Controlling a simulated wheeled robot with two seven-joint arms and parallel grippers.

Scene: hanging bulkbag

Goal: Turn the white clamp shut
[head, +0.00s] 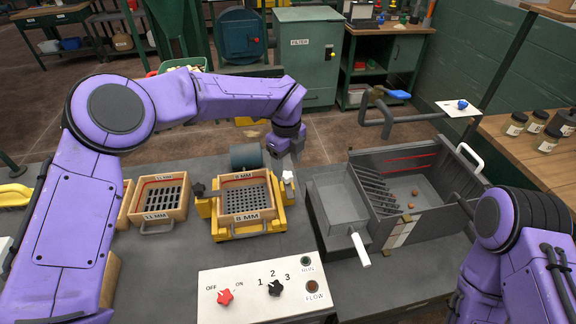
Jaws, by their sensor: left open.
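The white clamp (288,177) is a small white piece at the right side of the yellow sieve frame (222,233). A wooden sieve box marked 8 MM (248,215) sits in that frame. My left gripper (284,166) reaches down from above and is open right at the white clamp, partly covering it. I cannot tell whether its fingers touch the clamp. A black clamp (198,189) is on the frame's left side. My right arm shows at the right edge, but its gripper is not visible.
A control panel (262,296) with red and black knobs stands in front. A grey bin with a slatted grate (375,195) and a white lever (360,250) stands to the right. An 11 MM sieve box (158,214) is to the left. A dark cylinder (246,156) stands behind the frame.

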